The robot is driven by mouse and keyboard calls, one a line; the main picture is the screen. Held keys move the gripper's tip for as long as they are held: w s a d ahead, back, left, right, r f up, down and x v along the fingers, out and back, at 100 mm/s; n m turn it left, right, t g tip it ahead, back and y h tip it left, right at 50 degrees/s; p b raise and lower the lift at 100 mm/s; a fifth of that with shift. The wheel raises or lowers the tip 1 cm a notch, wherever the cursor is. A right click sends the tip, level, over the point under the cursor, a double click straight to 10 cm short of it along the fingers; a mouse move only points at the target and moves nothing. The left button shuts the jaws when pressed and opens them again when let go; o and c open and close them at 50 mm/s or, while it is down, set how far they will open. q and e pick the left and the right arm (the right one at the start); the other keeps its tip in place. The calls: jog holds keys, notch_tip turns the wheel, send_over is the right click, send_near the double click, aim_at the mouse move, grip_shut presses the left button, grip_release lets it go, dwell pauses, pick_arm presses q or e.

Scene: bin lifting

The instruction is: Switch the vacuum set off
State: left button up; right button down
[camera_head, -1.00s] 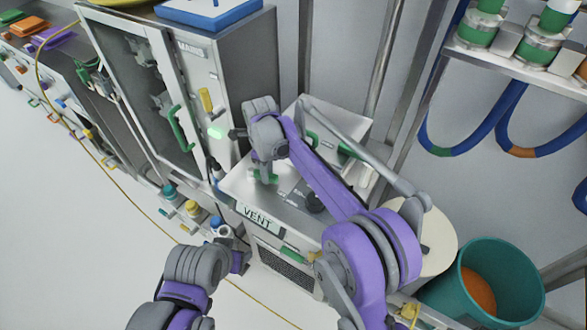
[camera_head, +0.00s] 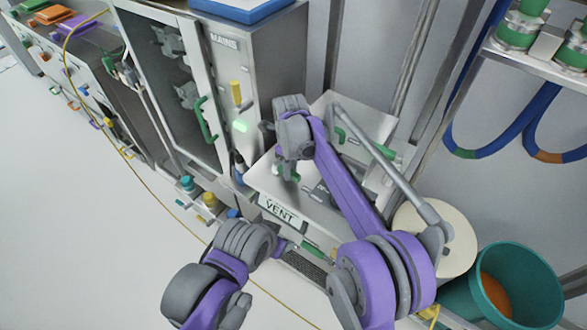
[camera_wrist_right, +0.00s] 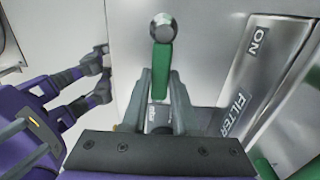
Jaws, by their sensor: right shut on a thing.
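The vacuum set looks to be the low metal cabinet with a VENT label (camera_head: 280,212) on its front edge. My right gripper (camera_head: 287,168) is over its top. The right wrist view shows it shut on a green lever (camera_wrist_right: 161,70), with the fingers on either side and a metal ball (camera_wrist_right: 162,26) at the lever's end. A metal plate marked ON and FILTER (camera_wrist_right: 258,85) is to the right of the lever. My left arm is bent low in front of the cabinet; its gripper (camera_head: 288,243) is small and its fingers are unclear.
A tall cabinet marked MAINS (camera_head: 224,41) stands to the left, with a yellow lever (camera_head: 236,92) and a lit green lamp (camera_head: 240,127). A teal bin (camera_head: 535,285) stands at lower right. A yellow cable crosses the floor. The floor at left is clear.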

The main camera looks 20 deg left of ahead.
jog(key=c, duration=0.7)
grip_release()
notch_tip(320, 180, up, 11)
jog(key=shift+f+p, duration=0.1)
jog(key=shift+p, duration=0.25)
